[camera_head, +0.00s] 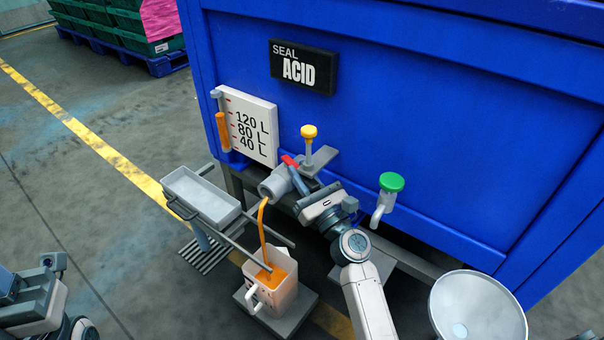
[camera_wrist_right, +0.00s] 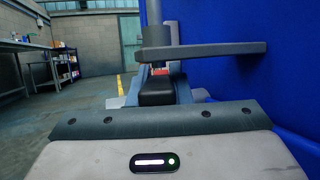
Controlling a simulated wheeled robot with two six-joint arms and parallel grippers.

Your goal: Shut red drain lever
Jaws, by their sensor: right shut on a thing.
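The red drain lever (camera_head: 290,161) sits on top of the grey drain pipe (camera_head: 275,184) on the front of the blue tank. Its red tip shows beyond my right gripper (camera_head: 306,182), which is shut on the lever. In the right wrist view a small red part of the lever (camera_wrist_right: 160,72) shows beyond the dark fingers; the grip itself is mostly hidden. Orange liquid (camera_head: 262,222) runs from the pipe into a white jug (camera_head: 278,303) below. My left gripper (camera_head: 28,296) is at the lower left edge, away from the tank; its fingers are unclear.
A yellow-topped valve (camera_head: 309,132) with a grey bracket stands close above the lever. A green-capped tap (camera_head: 391,183) is to the right. A grey tray (camera_head: 202,197) stands left of the pipe, and a round metal bowl (camera_head: 476,305) is at lower right.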

